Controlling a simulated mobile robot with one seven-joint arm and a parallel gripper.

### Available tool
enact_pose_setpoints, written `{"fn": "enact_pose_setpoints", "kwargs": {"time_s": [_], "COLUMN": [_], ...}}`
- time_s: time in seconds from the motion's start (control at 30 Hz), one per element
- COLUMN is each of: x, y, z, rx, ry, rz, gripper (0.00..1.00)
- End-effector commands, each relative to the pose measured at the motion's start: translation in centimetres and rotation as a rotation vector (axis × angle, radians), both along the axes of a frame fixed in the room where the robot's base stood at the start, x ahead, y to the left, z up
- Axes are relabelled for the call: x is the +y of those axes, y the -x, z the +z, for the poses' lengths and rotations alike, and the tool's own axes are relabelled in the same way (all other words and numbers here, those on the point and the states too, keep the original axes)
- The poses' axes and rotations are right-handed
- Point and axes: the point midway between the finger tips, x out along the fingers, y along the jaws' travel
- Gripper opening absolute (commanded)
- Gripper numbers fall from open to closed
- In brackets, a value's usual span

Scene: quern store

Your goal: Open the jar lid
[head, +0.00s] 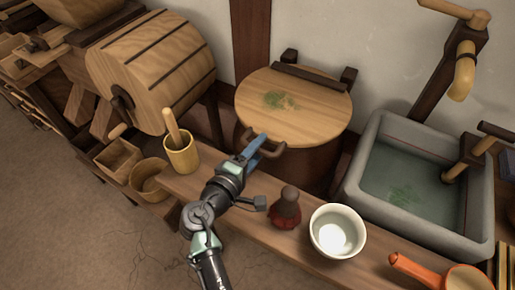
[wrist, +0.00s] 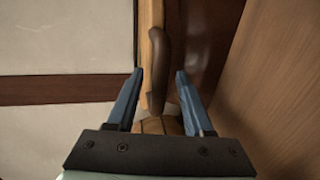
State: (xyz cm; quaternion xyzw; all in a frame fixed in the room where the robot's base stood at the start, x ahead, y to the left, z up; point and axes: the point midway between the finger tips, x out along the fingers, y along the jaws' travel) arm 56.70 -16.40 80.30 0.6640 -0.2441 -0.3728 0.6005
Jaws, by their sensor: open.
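A large dark brown jar (head: 300,158) stands against the wall in the head view. Its round wooden lid (head: 318,108), with a green patch on top, lies flat on it and is hinged at the back by a dark bar. A brown handle (head: 272,151) sticks out from the lid's front edge. My gripper (head: 257,143) is at this handle. In the wrist view my gripper (wrist: 159,78) is open, with the handle (wrist: 158,55) between its blue fingers and gaps visible on both sides. The lid's edge (wrist: 146,30) shows beside the handle.
A wooden bench in front carries a cup with a pestle (head: 181,150), a dark red bottle (head: 287,208), a white bowl (head: 337,232) and an orange-handled ladle (head: 420,268). A stone basin (head: 362,185) stands right of the jar, a wooden drum (head: 150,75) left.

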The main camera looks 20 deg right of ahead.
Motion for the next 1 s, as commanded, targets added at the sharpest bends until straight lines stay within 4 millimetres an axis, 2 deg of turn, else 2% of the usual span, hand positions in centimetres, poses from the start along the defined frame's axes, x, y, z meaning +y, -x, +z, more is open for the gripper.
{"fn": "enact_pose_setpoints", "kwargs": {"time_s": [0.17,0.47,1.0], "x": [-0.01,0.02,0.04], "y": [0.01,0.01,0.03], "z": [0.02,0.04,0.02], "rx": [0.000,0.000,0.000], "ry": [0.000,0.000,0.000], "rz": [0.000,0.000,0.000], "gripper": [0.52,0.00,0.00]}}
